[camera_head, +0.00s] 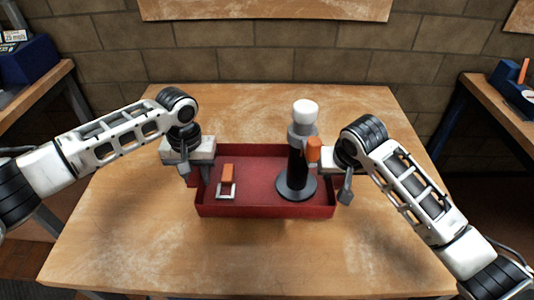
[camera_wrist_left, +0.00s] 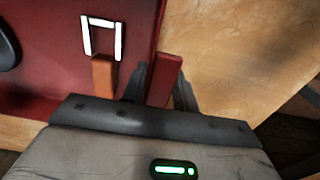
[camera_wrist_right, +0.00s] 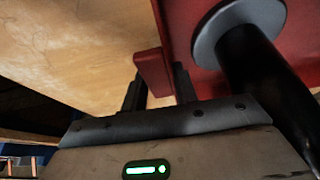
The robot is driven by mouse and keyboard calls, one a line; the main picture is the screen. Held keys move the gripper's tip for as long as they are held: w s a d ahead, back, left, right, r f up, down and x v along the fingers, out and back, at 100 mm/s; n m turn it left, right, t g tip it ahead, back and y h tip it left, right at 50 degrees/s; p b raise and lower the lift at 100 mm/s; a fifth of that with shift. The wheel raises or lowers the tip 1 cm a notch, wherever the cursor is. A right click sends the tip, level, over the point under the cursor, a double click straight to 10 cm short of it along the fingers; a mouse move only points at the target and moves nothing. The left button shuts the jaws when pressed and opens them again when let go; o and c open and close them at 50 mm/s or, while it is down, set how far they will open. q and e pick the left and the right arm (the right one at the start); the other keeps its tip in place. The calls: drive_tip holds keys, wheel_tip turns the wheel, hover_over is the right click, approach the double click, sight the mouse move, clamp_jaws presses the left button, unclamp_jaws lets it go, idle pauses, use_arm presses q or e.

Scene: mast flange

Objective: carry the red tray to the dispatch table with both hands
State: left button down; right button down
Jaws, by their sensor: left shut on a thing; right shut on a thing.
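The red tray (camera_head: 262,211) is at the middle of a wooden table in the head view. My left gripper (camera_head: 202,172) is shut on a red handle at the tray's left end, seen between the fingers in the left wrist view (camera_wrist_left: 163,82). My right gripper (camera_head: 328,168) is shut on the handle at the right end, seen in the right wrist view (camera_wrist_right: 152,74). In the tray lie an orange-handled piece with a pale square frame (camera_head: 227,190) and a dark upright post with a white top (camera_head: 303,112). I cannot tell whether the tray touches the table.
The wooden table (camera_head: 130,230) is bare around the tray. Side tables stand at the left (camera_head: 30,95) and right (camera_head: 505,115) edges, each carrying blue bins. A brick wall (camera_head: 250,52) with a board on it stands behind. Which is the dispatch table is not clear.

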use_arm(q)
drive_tip(key=shift+f, duration=0.15)
use_arm(e)
drive_tip(key=shift+f, duration=0.15)
